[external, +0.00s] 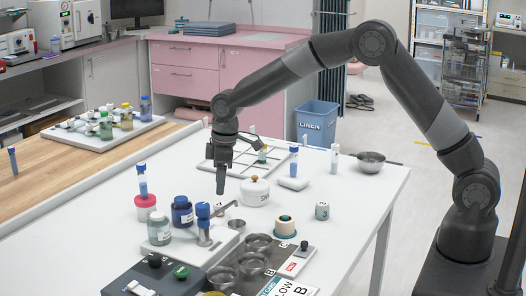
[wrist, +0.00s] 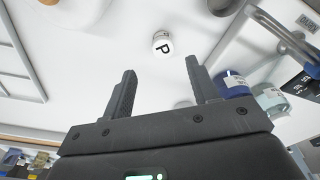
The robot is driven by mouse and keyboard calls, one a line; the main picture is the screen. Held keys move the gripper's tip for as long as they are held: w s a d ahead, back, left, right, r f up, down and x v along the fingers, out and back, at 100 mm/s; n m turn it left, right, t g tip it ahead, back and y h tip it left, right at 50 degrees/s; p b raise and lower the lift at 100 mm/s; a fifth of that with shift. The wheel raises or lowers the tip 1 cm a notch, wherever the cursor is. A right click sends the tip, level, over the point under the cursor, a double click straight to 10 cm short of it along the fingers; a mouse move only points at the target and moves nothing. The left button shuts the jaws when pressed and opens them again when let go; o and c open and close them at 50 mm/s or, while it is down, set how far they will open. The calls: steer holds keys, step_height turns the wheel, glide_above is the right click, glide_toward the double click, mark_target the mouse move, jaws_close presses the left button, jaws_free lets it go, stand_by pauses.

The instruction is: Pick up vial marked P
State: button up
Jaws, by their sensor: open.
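The vial marked P (wrist: 162,45) shows in the wrist view as a small, round white top with a black letter P. It stands on the white table beyond my fingertips, roughly in line with the gap between them. My gripper (external: 220,187) points down above the table, between the blue jar and the white pot. In the wrist view my gripper (wrist: 159,75) has its two fingers well apart with nothing held between them, and it is clear of the vial.
A white lidded pot (external: 255,191) stands right of my gripper, a dark blue jar (external: 182,213) to its left. Behind is a grid tray (external: 222,156). Bare table lies at the right.

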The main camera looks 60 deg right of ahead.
mark_target(219, 204)
steer(key=f, duration=0.6)
steer(key=shift+w+a+f, duration=0.1)
steer(key=shift+a, duration=0.25)
steer(key=c, duration=1)
